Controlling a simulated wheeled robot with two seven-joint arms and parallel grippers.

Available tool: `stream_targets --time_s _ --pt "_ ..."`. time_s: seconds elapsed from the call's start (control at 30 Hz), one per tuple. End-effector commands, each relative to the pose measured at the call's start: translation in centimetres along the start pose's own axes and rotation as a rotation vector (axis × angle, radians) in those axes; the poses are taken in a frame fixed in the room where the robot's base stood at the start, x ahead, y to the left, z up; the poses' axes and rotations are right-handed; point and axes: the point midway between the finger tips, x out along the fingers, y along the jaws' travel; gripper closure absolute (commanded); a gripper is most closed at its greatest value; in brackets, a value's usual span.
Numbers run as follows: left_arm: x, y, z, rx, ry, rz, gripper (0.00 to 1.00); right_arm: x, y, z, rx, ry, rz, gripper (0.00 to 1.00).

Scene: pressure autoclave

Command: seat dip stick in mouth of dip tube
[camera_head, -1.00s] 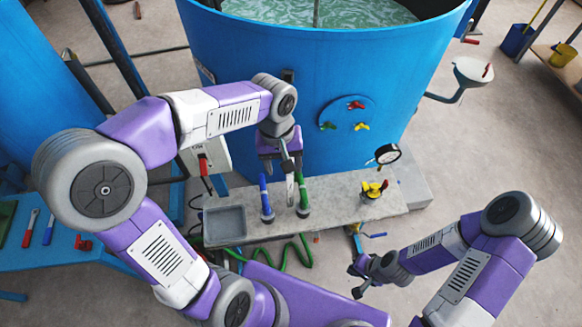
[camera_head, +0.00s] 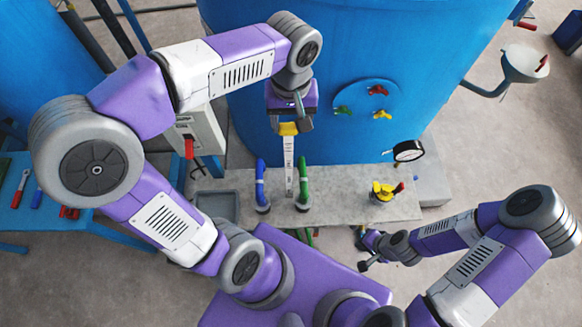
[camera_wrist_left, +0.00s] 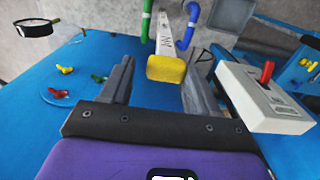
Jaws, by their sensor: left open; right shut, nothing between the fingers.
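The dip stick (camera_head: 289,165) is a pale, marked strip with a yellow top (camera_head: 289,129). It stands roughly upright between a blue pipe and a green pipe at the bench. My left gripper (camera_head: 291,116) is right above the yellow top. In the left wrist view my left gripper (camera_wrist_left: 160,88) is open, with the yellow end (camera_wrist_left: 166,69) between and just beyond its fingers, apart from both. I cannot make out the dip tube's mouth or how the stick's lower end sits. My right gripper (camera_head: 362,250) is shut and empty, low in front of the bench.
The blue pipe (camera_head: 261,187) and green pipe (camera_head: 303,187) flank the stick closely. A grey tray (camera_head: 216,207), a yellow valve (camera_head: 386,191) and a gauge (camera_head: 408,151) are on or by the bench (camera_head: 345,190). The blue tank (camera_head: 330,60) stands behind; a switch box (camera_head: 198,140) is left.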

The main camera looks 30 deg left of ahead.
Motion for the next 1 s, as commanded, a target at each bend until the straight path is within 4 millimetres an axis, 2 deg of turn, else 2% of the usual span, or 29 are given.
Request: stream_targets --time_s 0.5,0.8,1.0 --pt "6.6 -0.6 0.0 0.000 -0.002 -0.001 0.39 0.5 0.2 0.0 0.000 -0.001 0.000 1.00" --pt "7.0 -0.5 0.0 0.000 -0.001 0.000 0.39 0.5 0.2 0.0 0.000 -0.001 0.000 1.00" --pt "7.0 -0.5 0.0 0.000 -0.001 0.000 0.70 0.5 0.2 0.0 0.000 -0.001 0.000 1.00"
